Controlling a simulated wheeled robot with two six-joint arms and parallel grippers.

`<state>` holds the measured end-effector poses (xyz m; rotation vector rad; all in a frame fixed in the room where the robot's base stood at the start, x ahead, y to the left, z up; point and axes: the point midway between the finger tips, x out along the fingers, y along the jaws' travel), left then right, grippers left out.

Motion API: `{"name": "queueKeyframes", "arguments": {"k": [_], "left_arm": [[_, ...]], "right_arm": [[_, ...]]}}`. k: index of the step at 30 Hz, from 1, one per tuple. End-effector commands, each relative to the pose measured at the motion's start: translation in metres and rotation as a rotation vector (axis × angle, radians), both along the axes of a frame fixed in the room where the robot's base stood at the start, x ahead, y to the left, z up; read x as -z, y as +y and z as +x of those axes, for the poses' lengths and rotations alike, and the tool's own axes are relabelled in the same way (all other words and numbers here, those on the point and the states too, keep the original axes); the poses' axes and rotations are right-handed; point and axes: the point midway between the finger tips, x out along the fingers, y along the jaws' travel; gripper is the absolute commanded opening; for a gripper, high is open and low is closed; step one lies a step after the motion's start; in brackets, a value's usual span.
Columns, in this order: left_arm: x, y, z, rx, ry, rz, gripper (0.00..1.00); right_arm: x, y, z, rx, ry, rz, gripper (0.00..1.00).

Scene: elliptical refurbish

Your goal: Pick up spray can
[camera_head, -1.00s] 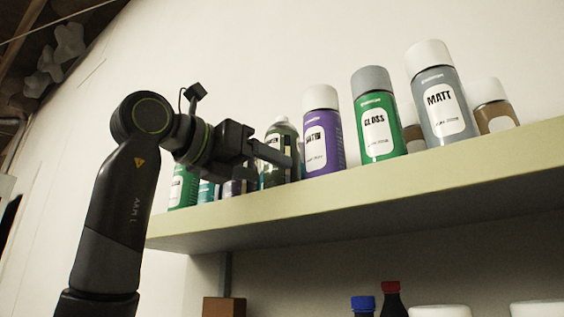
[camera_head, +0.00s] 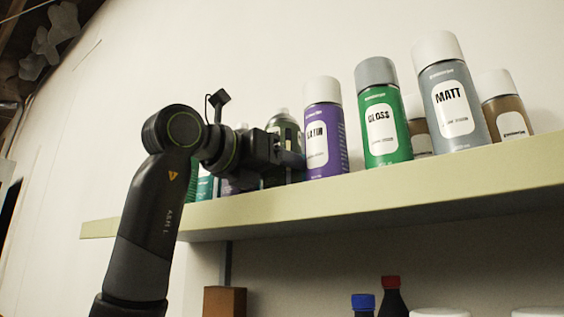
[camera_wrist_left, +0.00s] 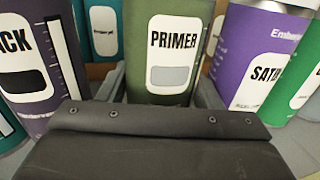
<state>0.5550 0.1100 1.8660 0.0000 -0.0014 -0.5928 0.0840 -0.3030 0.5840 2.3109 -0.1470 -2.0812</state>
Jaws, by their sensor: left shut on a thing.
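A dark green spray can labelled PRIMER stands upright on the shelf; in the wrist view the can (camera_wrist_left: 140,50) is in the middle, between my fingers. In the head view only the upper part of this can (camera_head: 283,122) shows behind my left gripper (camera_head: 288,162). The left gripper is shut on the can, with a finger on each side; it also shows in the wrist view (camera_wrist_left: 165,92). The gripper hides the can's lower part. My right gripper is in neither view.
A purple SATIN can (camera_head: 323,110) stands close right of the gripper, then a green GLOSS can (camera_head: 383,95) and a grey MATT can (camera_head: 450,80). A purple can (camera_wrist_left: 30,60) stands close on the left. The shelf (camera_head: 330,200) has bottles below it.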

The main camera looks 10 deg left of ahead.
Motion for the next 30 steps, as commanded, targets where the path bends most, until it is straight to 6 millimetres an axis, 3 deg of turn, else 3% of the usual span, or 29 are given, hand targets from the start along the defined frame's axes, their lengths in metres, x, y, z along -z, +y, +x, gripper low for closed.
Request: {"name": "queueKeyframes", "arguments": {"k": [15,30], "left_arm": [[-0.007,0.002,-0.005,0.000,-0.002,-0.001,0.32],[-0.062,0.001,-0.005,0.001,-0.002,-0.001,0.32]], "right_arm": [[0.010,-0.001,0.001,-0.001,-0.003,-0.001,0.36],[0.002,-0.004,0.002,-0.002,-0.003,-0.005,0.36]]}}
